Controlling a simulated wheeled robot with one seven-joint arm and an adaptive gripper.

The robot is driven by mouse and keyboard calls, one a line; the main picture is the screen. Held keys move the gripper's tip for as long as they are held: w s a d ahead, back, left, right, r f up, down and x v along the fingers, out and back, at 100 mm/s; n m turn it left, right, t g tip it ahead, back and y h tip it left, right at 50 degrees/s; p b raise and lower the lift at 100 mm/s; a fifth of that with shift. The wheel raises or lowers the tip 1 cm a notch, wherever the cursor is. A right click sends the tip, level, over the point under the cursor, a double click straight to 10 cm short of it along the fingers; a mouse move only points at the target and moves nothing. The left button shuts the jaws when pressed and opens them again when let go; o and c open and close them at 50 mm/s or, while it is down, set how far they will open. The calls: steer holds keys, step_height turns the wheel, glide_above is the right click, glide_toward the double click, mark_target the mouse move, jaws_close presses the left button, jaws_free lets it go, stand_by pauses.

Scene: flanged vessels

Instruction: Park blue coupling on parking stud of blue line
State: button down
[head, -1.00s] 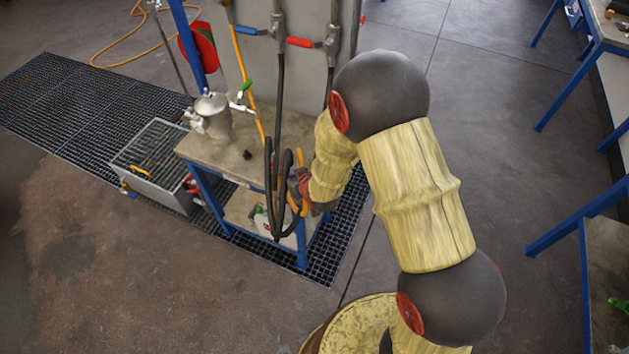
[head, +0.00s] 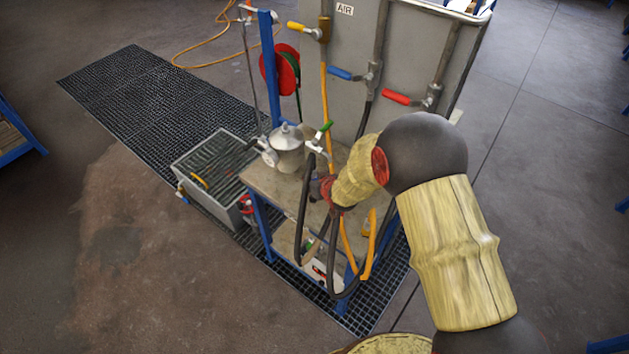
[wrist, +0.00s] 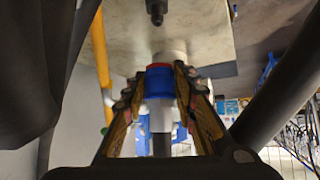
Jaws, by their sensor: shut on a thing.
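The blue coupling (wrist: 159,83), a blue collar with a red band at its top and pale parts beyond and below, sits between the fingers of my gripper (wrist: 160,92) in the wrist view. My gripper is shut on it. A dark stub (wrist: 156,11) stands out at the top of the wrist view, apart from the coupling; I cannot tell whether it is the parking stud. In the head view my gripper (head: 322,190) is by the table's right part, right of the metal vessel (head: 286,150). The coupling is hidden there. The blue valve handle (head: 346,74) is on the panel.
Black hoses (head: 303,205) loop down beside my gripper, with a yellow hose (head: 335,140) close by. A valve with a green handle (head: 323,131) sits on the vessel's right side. The grey panel (head: 360,25) stands behind the table, with a red valve handle (head: 398,97).

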steer(key=shift+s+r, duration=0.1)
steer(key=shift+r, duration=0.05)
steer(key=shift+f+b, duration=2.35)
steer(key=shift+f, duration=0.4)
steer(key=shift+f+b, duration=0.1)
steer(key=shift+b, duration=0.25)
steer(key=shift+f+b, duration=0.3)
steer(key=shift+f, duration=0.05)
steer(key=shift+f+b, duration=1.15)
steer(key=shift+f, duration=0.3)
steer(key=c, duration=1.4)
jaws_free()
steer(key=shift+o, duration=0.3)
steer(key=shift+s, duration=0.1)
